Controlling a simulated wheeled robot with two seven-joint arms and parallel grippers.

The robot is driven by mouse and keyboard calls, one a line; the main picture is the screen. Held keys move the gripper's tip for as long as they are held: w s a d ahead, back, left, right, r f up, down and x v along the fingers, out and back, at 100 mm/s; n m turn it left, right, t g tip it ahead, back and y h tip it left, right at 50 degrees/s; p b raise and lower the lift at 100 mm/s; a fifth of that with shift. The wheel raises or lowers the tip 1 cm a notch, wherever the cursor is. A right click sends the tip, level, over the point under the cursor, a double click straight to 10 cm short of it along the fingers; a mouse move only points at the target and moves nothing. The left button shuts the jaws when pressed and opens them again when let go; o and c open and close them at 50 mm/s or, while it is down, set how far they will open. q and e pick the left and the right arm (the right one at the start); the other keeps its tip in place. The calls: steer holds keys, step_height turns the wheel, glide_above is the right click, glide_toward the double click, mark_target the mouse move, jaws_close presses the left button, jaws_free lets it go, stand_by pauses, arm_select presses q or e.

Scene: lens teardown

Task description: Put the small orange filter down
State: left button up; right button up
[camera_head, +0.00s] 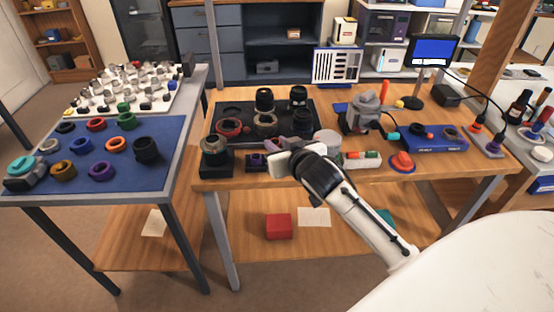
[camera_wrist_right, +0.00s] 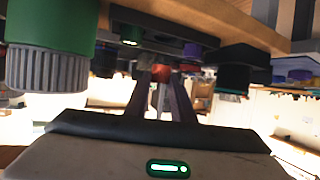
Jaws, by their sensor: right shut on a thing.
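My right gripper (camera_head: 272,147) reaches in over the front edge of the middle wooden table, beside the dark tray. In the right wrist view its two fingers (camera_wrist_right: 161,82) close toward each other on a small orange-red piece (camera_wrist_right: 161,70), which I take to be the small orange filter. Fingers and blur hide most of its shape. In the head view I cannot make the held piece out. Another orange ring (camera_head: 115,144) lies on the blue mat (camera_head: 62,145) on the left table. My left gripper is not in view.
The dark tray (camera_head: 222,108) holds several lens parts. A red box (camera_head: 278,226) sits on the lower shelf.

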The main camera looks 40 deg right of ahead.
steer(key=shift+f, duration=2.3)
steer(key=shift+f+b, duration=0.15)
steer(key=shift+b, duration=0.2)
steer(key=o, duration=0.7)
steer(key=shift+o, duration=0.2)
